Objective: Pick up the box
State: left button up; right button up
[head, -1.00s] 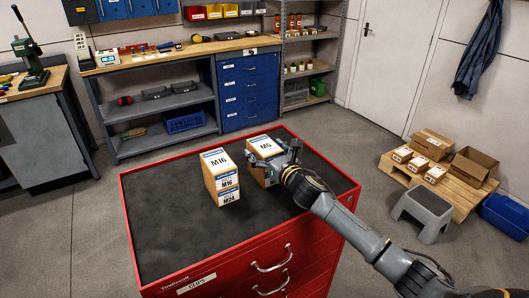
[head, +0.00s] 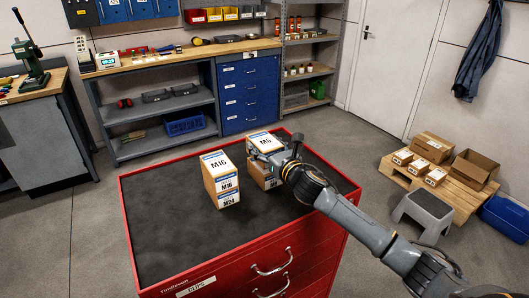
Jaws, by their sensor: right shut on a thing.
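My right gripper (head: 270,158) reaches in from the right and is shut on a cardboard box (head: 257,148) with a white top label that seems to read M6. Another box (head: 258,174) shows below it; whether there is a gap between the two is hard to tell, as my gripper covers part of this spot. To the left stands a stack with an M16 box (head: 208,182) on top of an M24 box (head: 226,201). My left gripper is not in view.
The boxes are on the dark top (head: 165,235) of a red tool cabinet (head: 255,270); its front and left surface is clear. Behind are a workbench (head: 150,62) and blue drawers (head: 246,95). A pallet (head: 455,200) with boxes and a grey step stool (head: 424,208) stand at the right.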

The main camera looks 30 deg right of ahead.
jog(key=s+r, duration=0.1)
jog(key=r, duration=0.1)
jog(key=s+a+r, duration=0.1)
jog(key=r, duration=0.1)
jog(key=s+a+r, duration=0.1)
jog(key=s+r, duration=0.1)
jog(key=shift+r, duration=0.3)
jog(key=s+a+r+b, duration=0.1)
jog(key=s+a+r, duration=0.3)
jog(key=s, duration=0.5)
jog(key=s+a+f, duration=0.3)
jog(key=f, duration=0.3)
jog(key=s+a+f, duration=0.3)
jog(key=s+f, duration=0.1)
jog(key=f, duration=0.2)
jog(key=s+a+f, duration=0.2)
jog(key=s, duration=0.4)
jog(key=s+a+f, duration=0.1)
jog(key=s+f, duration=0.2)
jog(key=s, duration=0.3)
jog(key=shift+a+f+h, duration=0.15)
jog(key=shift+a+h, duration=0.15)
jog(key=shift+a, duration=0.1)
